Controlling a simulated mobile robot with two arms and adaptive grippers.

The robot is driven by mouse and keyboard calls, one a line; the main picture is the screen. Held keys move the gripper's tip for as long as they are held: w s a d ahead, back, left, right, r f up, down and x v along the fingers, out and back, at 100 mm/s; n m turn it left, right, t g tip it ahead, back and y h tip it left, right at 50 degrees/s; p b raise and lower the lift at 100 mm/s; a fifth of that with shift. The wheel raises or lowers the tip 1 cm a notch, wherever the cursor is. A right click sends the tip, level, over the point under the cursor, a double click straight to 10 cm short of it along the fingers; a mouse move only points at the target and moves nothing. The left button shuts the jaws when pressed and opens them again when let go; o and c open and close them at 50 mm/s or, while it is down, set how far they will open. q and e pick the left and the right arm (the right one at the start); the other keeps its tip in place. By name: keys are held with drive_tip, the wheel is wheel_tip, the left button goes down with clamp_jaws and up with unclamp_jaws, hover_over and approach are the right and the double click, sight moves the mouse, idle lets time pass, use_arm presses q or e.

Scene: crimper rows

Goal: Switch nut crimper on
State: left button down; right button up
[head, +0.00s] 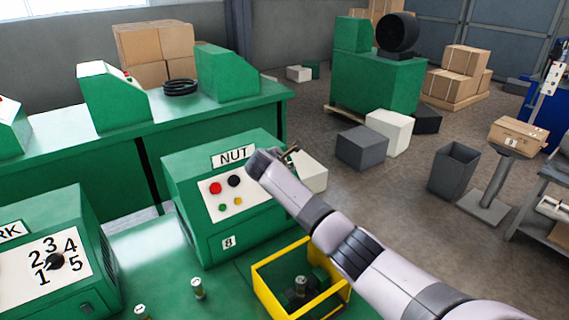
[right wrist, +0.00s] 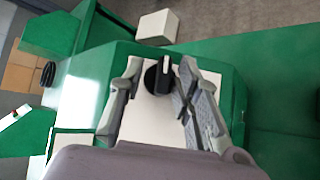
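The nut crimper (head: 205,235) is a green box labelled NUT (head: 233,156). Its white panel (head: 215,208) has a red button (head: 215,188), a black round control (head: 233,181), and small green (head: 222,209) and yellow (head: 239,201) buttons. My right gripper (head: 280,160) is at the panel's right side and hides part of it. In the right wrist view, my right gripper (right wrist: 161,70) is open, its fingers on either side of a black knob (right wrist: 158,78) with a white bar. I cannot tell whether they touch it. My left gripper is out of view.
A yellow-rimmed bin (head: 262,283) stands in front of the crimper, below my right arm. Another green machine with a numbered dial (head: 55,261) is at left. Small cylinders (head: 198,289) stand on the green bench. Another green bench (head: 60,175) lies behind.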

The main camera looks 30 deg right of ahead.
drive_tip(key=shift+s+f, duration=0.1)
drive_tip(key=shift+f, duration=0.1)
drive_tip(key=shift+s+a+r, duration=0.25)
drive_tip(key=shift+a, duration=0.1)
drive_tip(key=v, duration=1.1)
drive_tip(key=shift+r, duration=0.1)
